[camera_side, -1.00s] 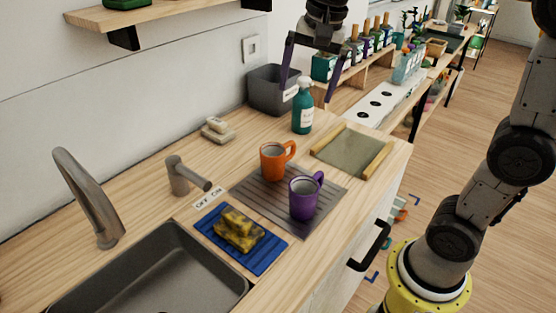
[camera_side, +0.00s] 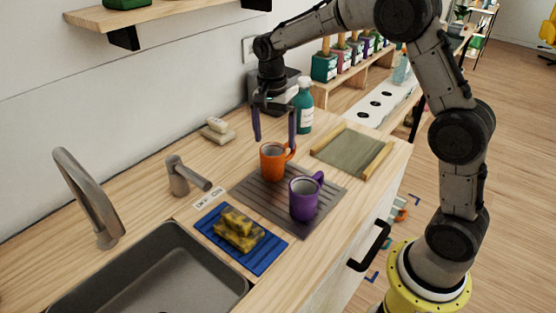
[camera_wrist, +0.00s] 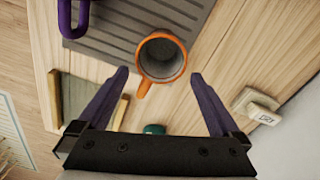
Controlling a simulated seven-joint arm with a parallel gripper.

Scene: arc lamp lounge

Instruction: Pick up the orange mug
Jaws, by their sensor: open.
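The orange mug (camera_side: 273,163) stands upright on the grey ribbed mat (camera_side: 250,191), its handle toward the right in the side view. In the wrist view the mug (camera_wrist: 162,57) shows from above, empty, just beyond the fingertips and between their lines, its handle pointing toward my gripper. My gripper (camera_side: 275,141) is open and empty, pointing down over the mug, one finger on each side of it. In the side view the right fingertip overlaps the mug's handle; I cannot tell whether they touch. In the wrist view the gripper (camera_wrist: 160,75) shows clear gaps to the mug.
A purple mug (camera_side: 304,198) stands close in front of the orange mug on the same mat. A teal spray bottle (camera_side: 304,108) and a tray with wooden sides (camera_side: 352,151) are nearby. Yellow sponges (camera_side: 237,230) lie on a blue mat. The sink (camera_side: 150,272) is at lower left.

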